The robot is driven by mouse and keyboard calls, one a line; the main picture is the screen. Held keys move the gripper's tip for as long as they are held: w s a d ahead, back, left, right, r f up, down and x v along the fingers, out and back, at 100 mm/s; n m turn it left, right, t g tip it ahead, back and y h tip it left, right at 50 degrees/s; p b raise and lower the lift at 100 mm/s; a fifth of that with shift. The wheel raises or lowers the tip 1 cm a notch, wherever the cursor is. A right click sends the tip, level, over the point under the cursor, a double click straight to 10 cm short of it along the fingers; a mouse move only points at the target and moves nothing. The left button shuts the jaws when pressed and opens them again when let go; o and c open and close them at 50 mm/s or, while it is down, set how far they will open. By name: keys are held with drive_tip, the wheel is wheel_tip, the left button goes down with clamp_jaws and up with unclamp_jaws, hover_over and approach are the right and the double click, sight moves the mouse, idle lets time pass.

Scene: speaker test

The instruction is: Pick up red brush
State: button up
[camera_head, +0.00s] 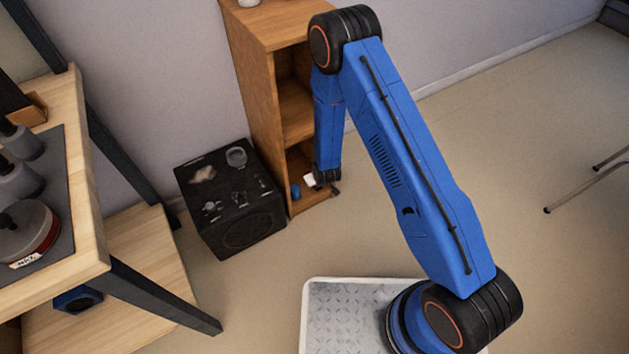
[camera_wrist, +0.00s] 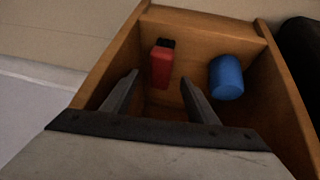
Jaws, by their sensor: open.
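The red brush (camera_wrist: 161,66) shows in the wrist view as a red block with a dark end, inside a wooden shelf compartment (camera_wrist: 205,24). It lies ahead of my gripper (camera_wrist: 157,82), close to the line between the two fingers. My gripper is open, and nothing is seen held in it. In the head view my gripper (camera_head: 325,185) is at the lowest compartment of the wooden shelf (camera_head: 258,85). I cannot make out the red brush in the head view.
A blue cylinder (camera_wrist: 226,77) stands right of the brush in the same compartment; it also shows in the head view (camera_head: 295,191). Wooden side walls bound the compartment. A black box (camera_head: 232,200) stands left of the shelf. A wooden workbench (camera_head: 85,170) is at far left. Floor at right is mostly clear.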

drive_tip(key=shift+x, duration=1.55)
drive_tip(key=shift+c, duration=0.5)
drive_tip(key=shift+s, duration=0.1)
drive_tip(key=c, duration=1.1)
drive_tip(key=shift+s+d+r, duration=0.1)
drive_tip(key=shift+s+r, duration=0.05)
drive_tip(key=shift+r, duration=0.25)
wheel_tip(320, 180, up, 6)
drive_tip(key=shift+r, duration=0.15)
drive_tip(key=s+d, duration=1.1)
drive_tip(key=s, duration=0.5)
